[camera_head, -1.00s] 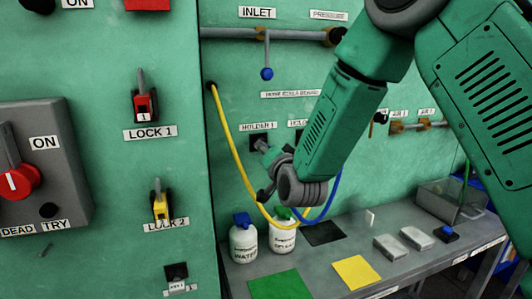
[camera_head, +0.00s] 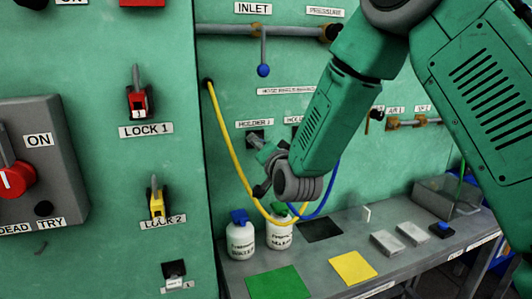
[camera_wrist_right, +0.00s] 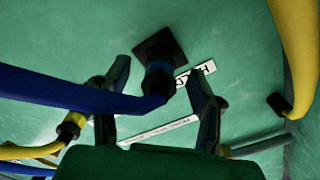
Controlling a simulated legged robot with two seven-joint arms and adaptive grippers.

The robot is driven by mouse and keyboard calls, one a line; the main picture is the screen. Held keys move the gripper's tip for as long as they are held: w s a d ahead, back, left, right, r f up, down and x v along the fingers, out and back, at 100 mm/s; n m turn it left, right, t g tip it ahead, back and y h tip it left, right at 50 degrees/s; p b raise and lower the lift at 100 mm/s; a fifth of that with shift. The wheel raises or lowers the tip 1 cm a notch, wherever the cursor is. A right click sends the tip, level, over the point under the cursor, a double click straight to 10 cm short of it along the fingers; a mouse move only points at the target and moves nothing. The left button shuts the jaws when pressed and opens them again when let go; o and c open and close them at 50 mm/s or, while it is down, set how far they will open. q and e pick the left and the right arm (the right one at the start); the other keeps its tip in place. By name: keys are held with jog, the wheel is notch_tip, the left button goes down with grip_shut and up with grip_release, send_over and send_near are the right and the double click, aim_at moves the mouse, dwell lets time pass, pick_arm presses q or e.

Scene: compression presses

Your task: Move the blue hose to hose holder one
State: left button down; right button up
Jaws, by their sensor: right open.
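The blue hose (camera_wrist_right: 75,93) comes in from the left in the right wrist view. Its dark end fitting (camera_wrist_right: 158,80) sits at a black square holder (camera_wrist_right: 158,46) on the green panel, and looks seated in it. In the head view this is hose holder one (camera_head: 255,136), under the HOLDER 1 label. My right gripper (camera_wrist_right: 158,70) is open, with one finger on each side of the fitting and visible gaps. In the head view the right gripper (camera_head: 262,165) is close to the holder, and the blue hose (camera_head: 328,195) hangs behind my arm. My left gripper is not in view.
A yellow hose (camera_head: 232,150) hangs left of the gripper and curves below it. White bottles (camera_head: 240,238) stand on the grey table (camera_head: 325,268) beneath. The holder to the right is partly hidden by my arm. An inlet pipe (camera_head: 225,29) with a blue-knobbed lever runs above.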

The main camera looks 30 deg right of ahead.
jog(key=v, duration=1.1)
jog(key=shift+s+f, duration=0.1)
